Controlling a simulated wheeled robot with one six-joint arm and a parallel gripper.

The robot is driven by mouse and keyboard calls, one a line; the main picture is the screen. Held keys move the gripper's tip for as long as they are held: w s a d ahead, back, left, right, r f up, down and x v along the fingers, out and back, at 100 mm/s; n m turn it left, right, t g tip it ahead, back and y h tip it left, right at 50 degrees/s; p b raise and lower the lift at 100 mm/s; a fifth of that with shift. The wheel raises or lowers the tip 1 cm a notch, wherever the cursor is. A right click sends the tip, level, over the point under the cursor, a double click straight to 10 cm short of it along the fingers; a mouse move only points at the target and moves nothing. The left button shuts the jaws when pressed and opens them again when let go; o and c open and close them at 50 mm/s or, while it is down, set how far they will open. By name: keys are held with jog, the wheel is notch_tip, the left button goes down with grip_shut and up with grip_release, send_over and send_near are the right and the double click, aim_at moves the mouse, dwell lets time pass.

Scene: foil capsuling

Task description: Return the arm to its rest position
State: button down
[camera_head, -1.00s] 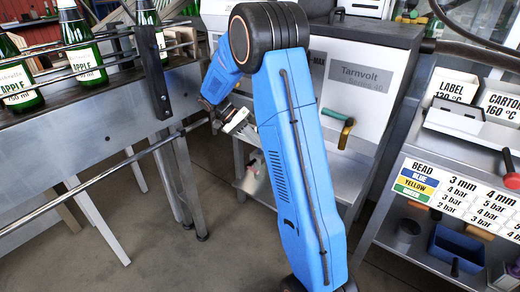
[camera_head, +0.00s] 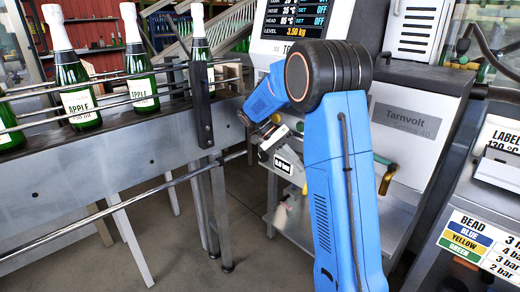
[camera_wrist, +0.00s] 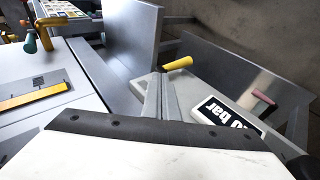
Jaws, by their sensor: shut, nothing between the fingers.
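My blue arm (camera_head: 342,190) is folded in the middle of the head view, its elbow high and its forearm reaching down to the left. In the wrist view my gripper (camera_wrist: 160,82) is shut, its two grey fingers together with nothing between them. In the head view the fingers are mostly hidden near the wrist and cannot be made out clearly. A panel with a "bar" label (camera_head: 282,163) sits below my wrist; the label (camera_wrist: 233,114) also shows to the right of the fingers. I cannot tell how close the fingers are to that panel.
Green bottles (camera_head: 138,78) with white tops stand behind rails on a conveyor (camera_head: 100,155) at the left. The grey Tarnvolt machine (camera_head: 415,110) stands behind my arm. A shelf with a bead chart (camera_head: 470,240) is at the right. A yellow knob (camera_wrist: 178,63) lies near the fingers.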

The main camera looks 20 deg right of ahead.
jog(key=s+a+r+n+t+y, duration=0.1)
jog(key=s+a+r+n+t, duration=0.25)
jog(key=s, duration=0.35)
jog(key=s+a+r+n+t+y, duration=0.2)
jog(key=s+a, duration=0.3)
jog(key=s, duration=0.2)
jog(key=s+a+f+n+t+y, duration=0.1)
jog(key=s+a+n+t, duration=0.2)
jog(key=s, duration=0.5)
jog(key=s+a+f+n+t+y, duration=0.2)
jog(key=s+a+n+t, duration=0.2)
jog(key=s, duration=0.4)
jog(key=shift+a, duration=0.8)
